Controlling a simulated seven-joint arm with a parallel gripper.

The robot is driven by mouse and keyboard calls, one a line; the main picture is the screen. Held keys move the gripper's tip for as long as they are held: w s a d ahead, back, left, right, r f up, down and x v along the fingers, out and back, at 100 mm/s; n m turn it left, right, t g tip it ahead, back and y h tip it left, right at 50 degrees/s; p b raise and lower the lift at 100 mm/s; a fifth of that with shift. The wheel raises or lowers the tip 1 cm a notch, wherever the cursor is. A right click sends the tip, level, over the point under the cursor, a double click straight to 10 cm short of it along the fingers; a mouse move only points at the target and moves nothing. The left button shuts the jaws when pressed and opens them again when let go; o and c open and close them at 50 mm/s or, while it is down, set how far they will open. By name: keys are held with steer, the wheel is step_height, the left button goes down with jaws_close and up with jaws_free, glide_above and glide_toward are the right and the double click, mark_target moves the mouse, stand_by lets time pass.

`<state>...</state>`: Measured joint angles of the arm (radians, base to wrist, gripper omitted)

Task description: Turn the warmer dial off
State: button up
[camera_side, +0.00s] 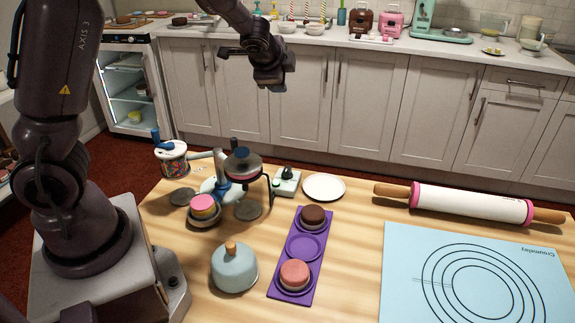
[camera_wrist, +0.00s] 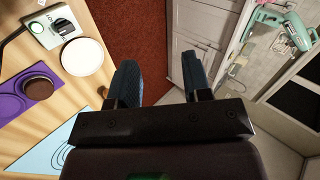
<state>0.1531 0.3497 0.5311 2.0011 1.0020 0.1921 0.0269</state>
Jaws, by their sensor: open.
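The warmer's dial is a black knob (camera_side: 287,170) on a small pale control box (camera_side: 287,187) near the table's far edge. In the wrist view the dial (camera_wrist: 62,27) shows at the upper left, with a white mark and small lettering beside it. The box (camera_wrist: 50,40) has a green spot left of the dial. I cannot read the setting. My gripper (camera_wrist: 162,82) is open and empty, its two blue fingers apart. In the side view my arm's end hangs high above and beyond the box, touching nothing; its fingers are not clear there.
A stand with a dark-topped pan (camera_side: 243,164) is left of the box. A white plate (camera_side: 324,187) lies close on its right. A purple tray (camera_side: 303,246) with cakes, a pale blue dome (camera_side: 234,268) and a rolling pin (camera_side: 470,203) are also on the table. Space above the box looks clear.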

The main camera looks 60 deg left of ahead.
steer(key=w+a+f+m+t+h, duration=0.1)
steer(key=w+f+m+t+h, duration=0.1)
steer(key=w+f+m, duration=0.35)
steer(key=m+g+h, duration=0.4)
steer(key=m+g, duration=0.5)
steer(key=m, duration=0.5)
glide_above(288, 168)
step_height(288, 168, down, 6)
step_height(288, 168, down, 12)
steer(key=shift+a+r, duration=0.1)
steer(key=shift+c, duration=0.3)
jaws_close()
